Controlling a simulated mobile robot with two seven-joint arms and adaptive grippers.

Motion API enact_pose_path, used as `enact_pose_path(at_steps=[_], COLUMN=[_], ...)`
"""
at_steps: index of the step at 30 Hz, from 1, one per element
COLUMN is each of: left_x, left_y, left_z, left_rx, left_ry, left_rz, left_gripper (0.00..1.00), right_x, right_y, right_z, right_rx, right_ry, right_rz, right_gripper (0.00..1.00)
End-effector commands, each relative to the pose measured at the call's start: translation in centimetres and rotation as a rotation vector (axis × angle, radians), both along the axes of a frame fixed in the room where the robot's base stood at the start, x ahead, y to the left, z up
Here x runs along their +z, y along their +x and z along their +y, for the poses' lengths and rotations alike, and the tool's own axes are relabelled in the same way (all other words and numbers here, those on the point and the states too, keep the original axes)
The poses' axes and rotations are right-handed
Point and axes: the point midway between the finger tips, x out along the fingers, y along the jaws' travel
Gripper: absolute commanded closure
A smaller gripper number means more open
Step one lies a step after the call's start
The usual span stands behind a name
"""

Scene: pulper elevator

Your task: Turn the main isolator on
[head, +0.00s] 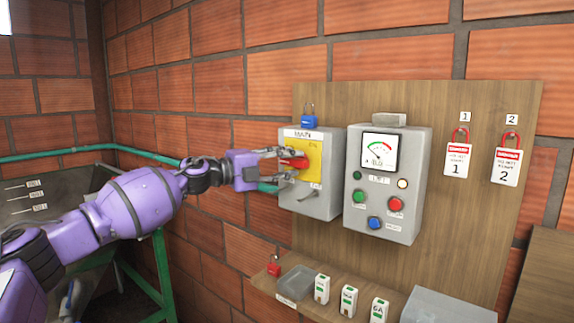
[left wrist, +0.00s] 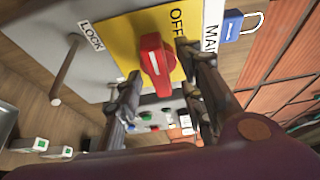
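The main isolator is a grey box (head: 316,202) with a MAIN label, a yellow plate (head: 314,172) and a red rotary handle (head: 294,163). My left gripper (head: 281,163) is at the handle, coming from the left. In the left wrist view, the red handle (left wrist: 155,64) shows between my open fingers (left wrist: 158,68), one on each side. I cannot tell whether either finger touches it. OFF is printed on the yellow plate near the MAIN label, and LOCK is on the grey box. My right gripper is not in view.
A shelf below holds a red padlock (head: 274,266), a grey tray and several small breakers.

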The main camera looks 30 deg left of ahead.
Motion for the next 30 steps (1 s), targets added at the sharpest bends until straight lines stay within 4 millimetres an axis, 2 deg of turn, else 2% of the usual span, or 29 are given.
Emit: enact_pose_path(at_steps=[2,9,11,22,30], left_x=[-0.02,-0.03,-0.03,0.1,0.25], left_y=[0.0,-0.02,-0.02,-0.02,-0.01], left_z=[0.01,0.02,0.02,0.04,0.04], left_rx=[0.0,0.0,0.0,0.001,0.001], left_ry=[0.0,0.0,0.0,0.045,0.213], left_rz=[0.0,0.0,0.0,-0.004,-0.016], left_gripper=[0.64,0.94,1.0,1.0,1.0], right_x=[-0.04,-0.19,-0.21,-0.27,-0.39], right_y=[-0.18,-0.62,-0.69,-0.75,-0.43], right_z=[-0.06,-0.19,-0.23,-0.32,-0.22], right_rx=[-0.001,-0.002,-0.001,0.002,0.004], right_ry=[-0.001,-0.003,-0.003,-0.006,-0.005], right_rz=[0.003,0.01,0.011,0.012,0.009], right_gripper=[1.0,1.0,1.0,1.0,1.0])
